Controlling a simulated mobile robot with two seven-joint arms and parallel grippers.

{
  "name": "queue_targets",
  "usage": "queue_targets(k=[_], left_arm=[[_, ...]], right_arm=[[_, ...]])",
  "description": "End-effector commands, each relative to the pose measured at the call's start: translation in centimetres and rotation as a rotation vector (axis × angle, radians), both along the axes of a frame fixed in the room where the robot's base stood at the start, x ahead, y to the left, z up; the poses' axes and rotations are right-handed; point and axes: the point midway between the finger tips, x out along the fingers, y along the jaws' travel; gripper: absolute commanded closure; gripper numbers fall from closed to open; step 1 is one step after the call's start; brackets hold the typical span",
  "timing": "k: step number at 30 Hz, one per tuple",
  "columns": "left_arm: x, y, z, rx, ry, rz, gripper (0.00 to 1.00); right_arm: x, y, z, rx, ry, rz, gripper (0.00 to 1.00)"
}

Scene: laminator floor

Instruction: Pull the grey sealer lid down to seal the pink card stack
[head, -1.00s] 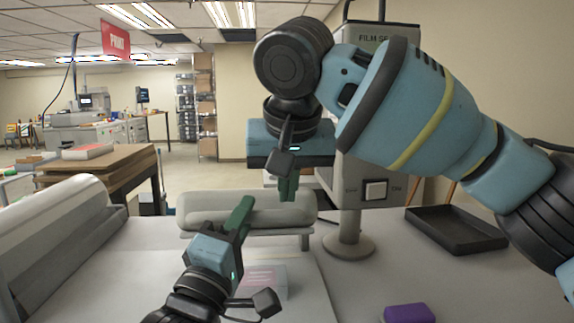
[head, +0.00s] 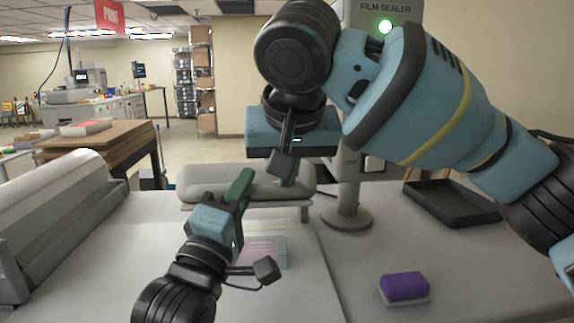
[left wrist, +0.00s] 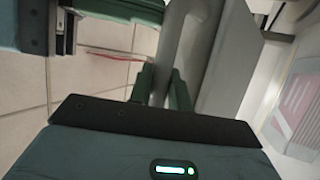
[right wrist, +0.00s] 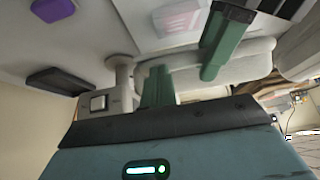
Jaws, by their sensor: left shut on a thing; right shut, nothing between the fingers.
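The grey sealer lid (head: 285,178) is raised above the bed behind my left gripper.
The film sealer post (head: 348,200) stands right of the lid, with a lit green lamp (head: 385,26) and a white switch (head: 373,164). A black tray (head: 452,203) and a purple block (head: 405,287) lie on the right. A large grey roller cover (head: 60,215) is on the left.

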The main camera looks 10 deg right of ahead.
Motion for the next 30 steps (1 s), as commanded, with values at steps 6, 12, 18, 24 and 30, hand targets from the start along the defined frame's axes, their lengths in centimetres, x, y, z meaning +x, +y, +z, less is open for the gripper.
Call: queue_targets(k=[6, 12, 18, 24, 30], left_arm=[[-0.3, 0.1, 0.8, -0.009, -0.023, -0.001, 0.80], [-0.3, 0.1, 0.8, -0.009, -0.023, -0.001, 0.72], [-0.7, 0.3, 0.4, -0.009, -0.020, -0.001, 0.72], [-2.9, 1.3, -0.8, -0.010, -0.019, -0.002, 0.72], [-6.1, 2.7, -2.4, -0.009, -0.017, -0.001, 0.72]], right_arm=[[0.0, 0.1, -1.1, -0.012, 0.025, 0.002, 1.00], [0.1, 0.0, -1.1, -0.010, 0.024, 0.002, 1.00], [0.2, 0.0, -1.1, -0.010, 0.021, 0.000, 1.00], [0.3, -0.1, -1.0, -0.009, 0.018, -0.004, 1.00], [0.3, -0.1, -0.9, -0.008, 0.016, -0.006, 1.00]])
